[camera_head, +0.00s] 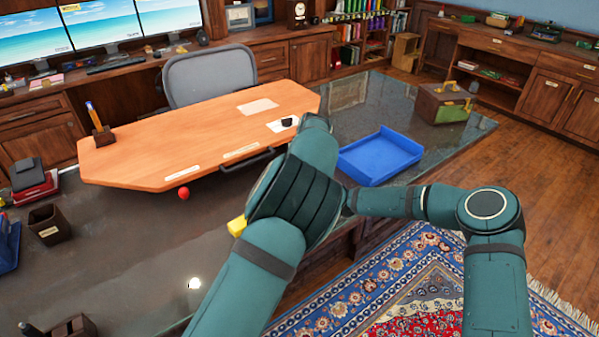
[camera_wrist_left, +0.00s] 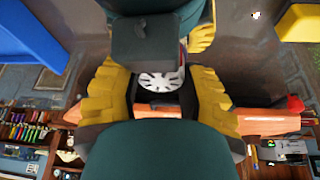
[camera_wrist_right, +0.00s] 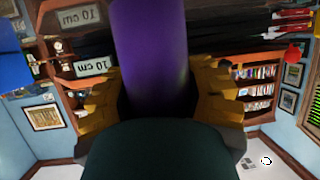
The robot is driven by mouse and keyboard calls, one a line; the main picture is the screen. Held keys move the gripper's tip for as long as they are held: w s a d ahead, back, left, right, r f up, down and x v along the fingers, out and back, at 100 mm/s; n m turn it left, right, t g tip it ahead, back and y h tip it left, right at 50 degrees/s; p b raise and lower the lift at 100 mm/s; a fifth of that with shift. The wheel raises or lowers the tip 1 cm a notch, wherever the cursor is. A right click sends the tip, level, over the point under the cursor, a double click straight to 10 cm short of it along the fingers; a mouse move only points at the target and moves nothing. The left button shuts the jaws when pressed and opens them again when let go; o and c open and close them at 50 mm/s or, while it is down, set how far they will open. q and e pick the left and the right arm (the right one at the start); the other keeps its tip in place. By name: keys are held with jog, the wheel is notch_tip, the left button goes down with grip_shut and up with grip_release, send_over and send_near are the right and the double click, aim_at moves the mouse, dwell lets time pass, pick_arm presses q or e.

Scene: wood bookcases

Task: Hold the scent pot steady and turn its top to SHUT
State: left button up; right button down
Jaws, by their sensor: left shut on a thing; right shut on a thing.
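The scent pot shows as a purple body (camera_wrist_right: 150,55) in the right wrist view and a white slotted round top (camera_wrist_left: 160,80) in the left wrist view. My left gripper (camera_wrist_left: 160,92) has its yellow fingers closed on either side of the white top. My right gripper (camera_wrist_right: 157,88) has its yellow fingers shut on the purple body. A dark block-like part covers some of the top. I cannot read any SHUT mark or tell how far the top is turned.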

pick_arm(q)
jog(key=o, duration=1.2)
jog(key=v, duration=1.2)
